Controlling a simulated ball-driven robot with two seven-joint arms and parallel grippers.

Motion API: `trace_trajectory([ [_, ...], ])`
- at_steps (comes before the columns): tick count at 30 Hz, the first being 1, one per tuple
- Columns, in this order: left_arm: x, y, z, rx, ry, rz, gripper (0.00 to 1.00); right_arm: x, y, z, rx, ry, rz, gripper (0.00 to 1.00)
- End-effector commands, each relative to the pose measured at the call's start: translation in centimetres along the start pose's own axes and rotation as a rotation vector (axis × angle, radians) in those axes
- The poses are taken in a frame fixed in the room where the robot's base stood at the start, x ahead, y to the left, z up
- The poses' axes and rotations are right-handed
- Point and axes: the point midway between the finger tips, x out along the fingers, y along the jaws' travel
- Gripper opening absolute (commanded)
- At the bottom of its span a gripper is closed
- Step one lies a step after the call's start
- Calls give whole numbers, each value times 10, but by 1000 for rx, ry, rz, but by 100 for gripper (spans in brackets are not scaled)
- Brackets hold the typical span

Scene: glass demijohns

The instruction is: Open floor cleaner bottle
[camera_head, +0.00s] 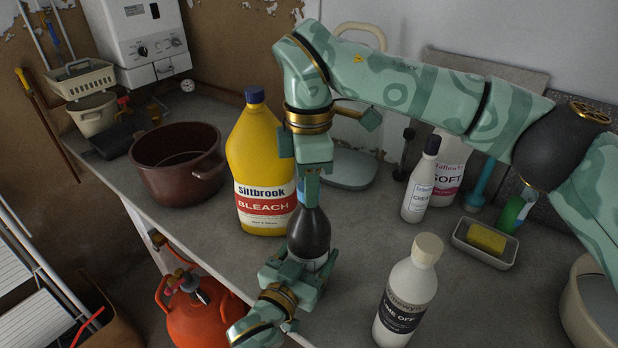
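A dark bottle (308,232) with a pale label low on its body stands upright between my two grippers. No readable name shows on it, so I cannot confirm it is the floor cleaner. My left gripper (306,266) comes from the lower left and is closed around the bottle's lower body, partly covering the label. My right gripper (309,188) points straight down from above, with its fingers around the top of the bottle. The cap is hidden behind these fingers. Whether the bottle touches the bench is hidden by my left gripper.
A yellow bleach bottle (258,165) stands close left, a dark red pot (178,163) beyond it. A white bottle (405,295) stands front right. Behind are a cream bottle (419,185), a softener bottle (447,170) and a sponge dish (485,246). An orange cylinder (200,315) stands below the bench edge.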

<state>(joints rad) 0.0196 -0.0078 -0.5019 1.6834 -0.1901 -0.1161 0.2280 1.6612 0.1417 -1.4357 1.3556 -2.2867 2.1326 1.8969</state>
Motion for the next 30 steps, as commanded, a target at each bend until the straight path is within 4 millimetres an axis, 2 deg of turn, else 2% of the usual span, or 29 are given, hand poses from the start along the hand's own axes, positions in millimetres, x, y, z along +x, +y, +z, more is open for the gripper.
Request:
trace_trajectory([
  [7,0,0,0,3,-1,1,8,0,1,0,-14,0,4,5],
  [11,0,0,0,3,-1,1,8,-1,1,1,-208,-3,6,5],
  [30,0,1,0,4,-1,2,8,-3,2,0,-2323,-8,2,5],
])
